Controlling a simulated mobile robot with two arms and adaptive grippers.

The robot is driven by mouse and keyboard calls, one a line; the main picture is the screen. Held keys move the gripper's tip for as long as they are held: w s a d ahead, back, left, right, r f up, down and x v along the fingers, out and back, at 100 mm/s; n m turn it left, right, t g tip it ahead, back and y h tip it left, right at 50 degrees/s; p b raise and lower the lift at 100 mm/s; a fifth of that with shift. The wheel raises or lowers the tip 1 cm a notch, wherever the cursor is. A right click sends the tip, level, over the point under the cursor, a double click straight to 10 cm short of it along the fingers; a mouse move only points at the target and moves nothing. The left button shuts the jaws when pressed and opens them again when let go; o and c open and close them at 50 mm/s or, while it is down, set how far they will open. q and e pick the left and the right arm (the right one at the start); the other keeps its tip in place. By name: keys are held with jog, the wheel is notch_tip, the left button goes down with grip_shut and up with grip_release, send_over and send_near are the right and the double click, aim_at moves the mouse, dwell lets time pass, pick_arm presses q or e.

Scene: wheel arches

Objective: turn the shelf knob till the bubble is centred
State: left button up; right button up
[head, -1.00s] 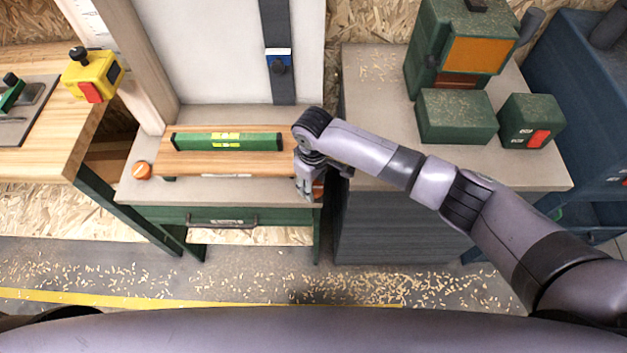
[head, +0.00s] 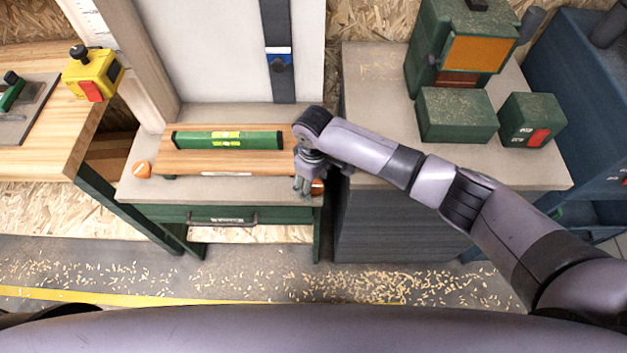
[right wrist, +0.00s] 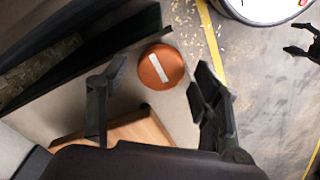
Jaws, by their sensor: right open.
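A green spirit level (head: 190,140) lies along the wooden shelf (head: 185,165); its yellow-green vial (head: 227,138) is too small to read the bubble. An orange knob (head: 318,187) sits at the shelf's right end, partly hidden by my right gripper (head: 303,187). In the right wrist view this knob (right wrist: 161,67) shows a white bar mark. My right gripper (right wrist: 158,78) is open, with one finger on each side of the knob and gaps visible. A dark pronged shape, apparently my left gripper (right wrist: 302,40), is cut by that view's right edge.
A drawer handle (head: 222,221) is below the shelf. Green boxes (head: 457,116) stand on the right-hand cabinet, and a yellow switch box (head: 93,75) is at left. Shavings litter the floor.

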aim_at(314, 185)
jog(key=shift+r, duration=0.1)
notch_tip(314, 185, up, 12)
dwell(0.5)
dwell(0.4)
